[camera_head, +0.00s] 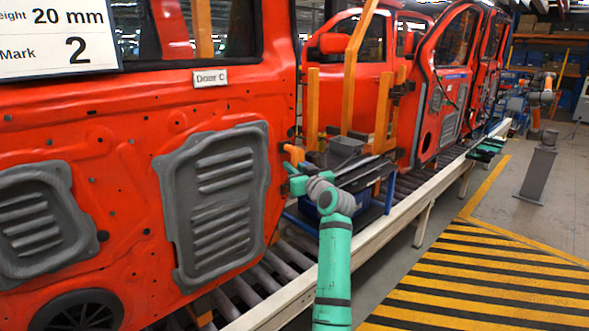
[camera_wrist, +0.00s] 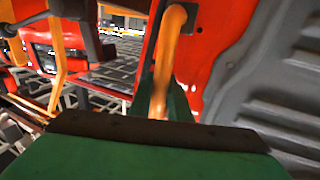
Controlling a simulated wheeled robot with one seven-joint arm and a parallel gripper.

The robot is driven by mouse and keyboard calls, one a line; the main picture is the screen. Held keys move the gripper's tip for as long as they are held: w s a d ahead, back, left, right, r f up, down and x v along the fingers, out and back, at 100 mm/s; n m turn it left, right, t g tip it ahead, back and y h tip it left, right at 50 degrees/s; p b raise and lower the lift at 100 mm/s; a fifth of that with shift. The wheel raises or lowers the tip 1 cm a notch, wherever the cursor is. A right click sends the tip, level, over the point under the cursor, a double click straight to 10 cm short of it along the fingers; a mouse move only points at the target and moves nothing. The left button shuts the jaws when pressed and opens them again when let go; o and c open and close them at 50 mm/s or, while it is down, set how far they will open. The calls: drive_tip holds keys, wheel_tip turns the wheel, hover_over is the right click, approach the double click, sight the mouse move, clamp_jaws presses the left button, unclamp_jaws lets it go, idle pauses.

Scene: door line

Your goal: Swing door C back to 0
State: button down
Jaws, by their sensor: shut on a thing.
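Door C (camera_head: 110,140) is a large red door panel filling the left of the head view, with a small "Door C" label (camera_head: 210,77) under its window. An orange handle (camera_head: 293,153) juts from its right edge. My gripper (camera_head: 291,172) is at that edge on the end of my green arm. In the wrist view, my gripper (camera_wrist: 164,105) is shut on the lower end of the orange handle (camera_wrist: 170,48), with green fingers on both sides. The red door edge and a grey ribbed panel (camera_wrist: 275,85) show beside it. The exact finger contact is partly hidden by the gripper body.
A white sign (camera_head: 58,38) reading "20 mm" and "Mark 2" covers the door's upper left. More red doors (camera_head: 455,60) stand along the roller line behind. A grey bin (camera_head: 343,152) and orange posts are close beyond my gripper. Striped floor (camera_head: 480,275) at right is clear.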

drive_tip(key=shift+a, duration=0.25)
drive_tip(key=c, duration=1.6)
unclamp_jaws()
drive_tip(key=shift+w+a, duration=0.1)
drive_tip(key=shift+w, duration=0.05)
drive_tip(key=shift+c, duration=0.2)
drive_tip(key=shift+a, duration=0.2)
drive_tip(key=shift+d+f, duration=0.1)
drive_tip(key=shift+d, duration=0.35)
drive_tip(key=shift+a, duration=0.75)
drive_tip(key=shift+d, duration=0.3)
drive_tip(key=shift+s+d, duration=0.2)
drive_tip(key=shift+s, duration=0.45)
drive_tip(key=d+v, duration=0.1)
drive_tip(key=v, duration=0.9)
drive_tip(key=shift+w, duration=0.2)
